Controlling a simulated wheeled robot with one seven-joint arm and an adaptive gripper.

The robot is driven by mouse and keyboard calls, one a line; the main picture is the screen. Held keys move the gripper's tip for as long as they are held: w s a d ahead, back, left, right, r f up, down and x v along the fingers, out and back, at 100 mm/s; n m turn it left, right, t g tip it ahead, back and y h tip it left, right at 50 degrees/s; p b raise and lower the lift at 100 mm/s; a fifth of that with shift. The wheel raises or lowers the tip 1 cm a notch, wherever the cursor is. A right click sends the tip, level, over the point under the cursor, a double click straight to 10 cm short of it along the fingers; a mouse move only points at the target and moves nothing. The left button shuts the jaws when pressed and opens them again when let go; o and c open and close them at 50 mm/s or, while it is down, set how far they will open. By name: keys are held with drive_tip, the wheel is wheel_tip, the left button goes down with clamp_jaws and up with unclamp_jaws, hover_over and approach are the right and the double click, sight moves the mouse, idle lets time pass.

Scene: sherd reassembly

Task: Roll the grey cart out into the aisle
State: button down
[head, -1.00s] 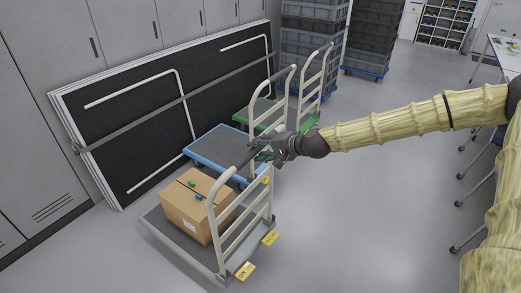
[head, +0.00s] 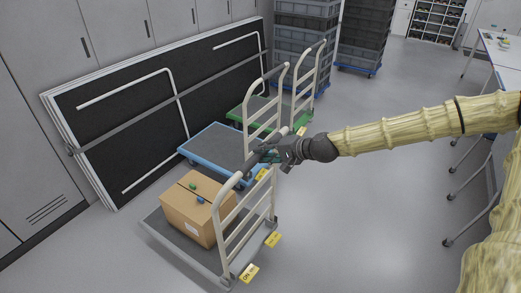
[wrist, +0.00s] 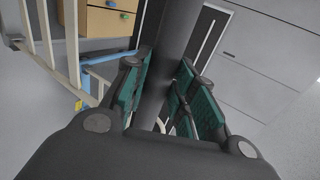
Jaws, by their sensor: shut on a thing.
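The grey cart (head: 183,245) stands in front, a flat grey deck with a cream tubular handle frame at its right end. A cardboard box (head: 190,217) sits on its deck, with a small green and a small blue item on top. My gripper (head: 266,155) is shut on the dark grip bar at the top of the grey cart's handle. In the wrist view the bar (wrist: 168,60) runs between the teal finger pads, and the box (wrist: 107,20) shows at upper left. The fingertips are partly hidden in the head view.
A blue cart (head: 215,146) stands just behind the grey cart, and a green cart (head: 237,113) behind that. Black panels (head: 110,120) lean along the lockers at left. Crate stacks (head: 305,45) stand at the back. The floor to the right is open, up to tables (head: 500,50).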

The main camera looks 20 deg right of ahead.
drive_tip(key=shift+s+d+p, duration=0.65)
drive_tip(key=shift+s+d, duration=0.7)
drive_tip(key=shift+s, duration=0.3)
drive_tip(key=c, duration=0.9)
unclamp_jaws()
drive_tip(key=p+v, duration=0.9)
drive_tip(key=v, duration=0.1)
drive_tip(key=shift+p, duration=0.4)
